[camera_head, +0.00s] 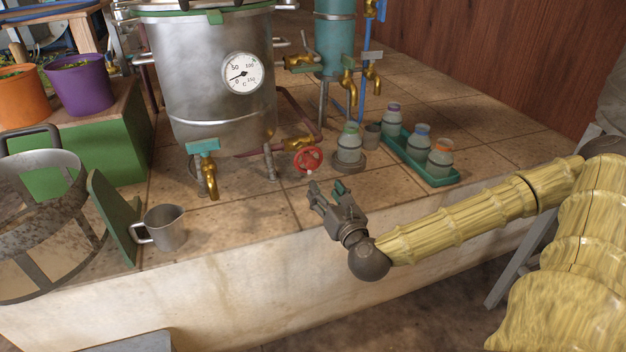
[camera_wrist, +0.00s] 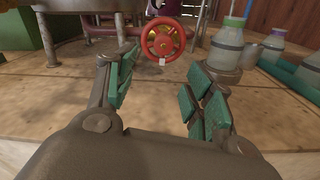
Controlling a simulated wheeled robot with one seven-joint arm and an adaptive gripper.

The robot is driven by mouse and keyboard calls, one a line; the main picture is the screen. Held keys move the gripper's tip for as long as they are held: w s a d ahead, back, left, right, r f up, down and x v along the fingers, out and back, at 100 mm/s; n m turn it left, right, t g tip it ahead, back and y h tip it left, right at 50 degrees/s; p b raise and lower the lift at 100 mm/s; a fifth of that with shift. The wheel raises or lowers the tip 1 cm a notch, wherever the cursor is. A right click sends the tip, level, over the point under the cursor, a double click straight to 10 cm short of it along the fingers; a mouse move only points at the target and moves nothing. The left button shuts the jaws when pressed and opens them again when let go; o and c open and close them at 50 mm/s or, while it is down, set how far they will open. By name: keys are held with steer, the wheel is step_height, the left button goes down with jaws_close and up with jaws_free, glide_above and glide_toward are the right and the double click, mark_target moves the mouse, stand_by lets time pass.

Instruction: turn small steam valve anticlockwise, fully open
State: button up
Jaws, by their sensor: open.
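The small steam valve has a red handwheel (camera_head: 308,159) low at the right foot of the steel still, beside a brass fitting. In the wrist view the red handwheel (camera_wrist: 163,40) faces me, upright, with a small white tag at its lower rim. How far the valve is turned cannot be told. My gripper (camera_head: 327,192) is open and empty, in front of the wheel and apart from it, over the bench's front edge. In the wrist view its green-padded fingers (camera_wrist: 160,92) stand wide on both sides, with the wheel beyond and between them.
A green-capped bottle (camera_head: 349,143) stands close right of the wheel. A green tray (camera_head: 432,174) with bottles lies farther right. The steel still (camera_head: 205,95) with its brass tap (camera_head: 208,170) is behind and left. A metal mug (camera_head: 165,230) stands at left. Tiles before the wheel are clear.

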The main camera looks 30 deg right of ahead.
mark_target(312, 167)
steer(key=shift+w+d, duration=0.2)
steer(key=shift+d, duration=0.1)
steer(key=b+x, duration=0.3)
steer(key=x, duration=0.7)
steer(key=shift+w, duration=0.15)
steer(key=shift+r, duration=0.1)
steer(key=c, duration=1)
